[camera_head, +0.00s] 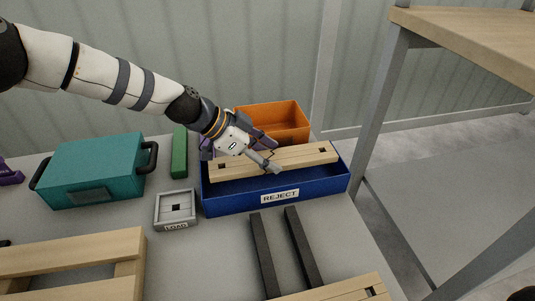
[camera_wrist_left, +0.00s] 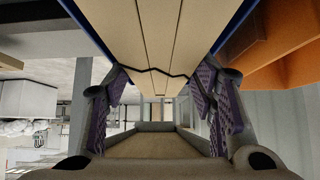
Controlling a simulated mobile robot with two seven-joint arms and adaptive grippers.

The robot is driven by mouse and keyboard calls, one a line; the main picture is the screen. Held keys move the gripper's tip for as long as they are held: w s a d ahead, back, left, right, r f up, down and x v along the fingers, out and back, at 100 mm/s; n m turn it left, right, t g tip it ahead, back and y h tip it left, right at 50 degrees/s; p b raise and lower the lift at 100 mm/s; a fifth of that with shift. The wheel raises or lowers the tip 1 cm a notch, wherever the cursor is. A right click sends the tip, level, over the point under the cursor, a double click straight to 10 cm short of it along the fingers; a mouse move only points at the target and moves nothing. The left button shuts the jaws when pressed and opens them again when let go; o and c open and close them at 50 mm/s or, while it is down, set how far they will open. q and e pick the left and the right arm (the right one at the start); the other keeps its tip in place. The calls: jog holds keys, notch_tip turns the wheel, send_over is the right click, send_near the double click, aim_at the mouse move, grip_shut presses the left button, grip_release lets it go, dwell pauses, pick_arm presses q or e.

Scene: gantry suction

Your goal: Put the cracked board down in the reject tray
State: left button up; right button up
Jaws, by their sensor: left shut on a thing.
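The cracked board (camera_head: 295,159) is a light wooden plank with dark square holes. In the head view it lies lengthwise within the outline of the blue reject tray (camera_head: 279,197), near rim height; I cannot tell whether it touches the floor of the tray. In the left wrist view a jagged dark crack runs across the board (camera_wrist_left: 160,35). My left gripper (camera_head: 255,152) is above the tray and shut on the board, with purple finger pads (camera_wrist_left: 165,105) on either side of it. The gripper hides part of the board. My right gripper is not in view.
An orange bin (camera_head: 290,122) stands just behind the tray. A green block (camera_head: 180,152), a teal case (camera_head: 92,172) and a grey LOAD fixture (camera_head: 175,222) are to the left. Two dark rails (camera_head: 262,255) and wooden planks (camera_head: 70,252) lie in front. A wood-topped bench (camera_head: 470,35) stands right.

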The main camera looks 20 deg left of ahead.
aim_at(240, 163)
pick_arm(q)
jog(key=shift+f+b, duration=2.55)
jog(key=shift+f, duration=1.15)
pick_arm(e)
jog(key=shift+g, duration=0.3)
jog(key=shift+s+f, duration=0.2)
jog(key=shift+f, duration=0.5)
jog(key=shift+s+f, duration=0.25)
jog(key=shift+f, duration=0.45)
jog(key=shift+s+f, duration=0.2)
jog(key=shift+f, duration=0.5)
pick_arm(q)
jog(key=o, duration=1.4)
jog(key=v, duration=1.2)
jog(key=shift+s, duration=0.1)
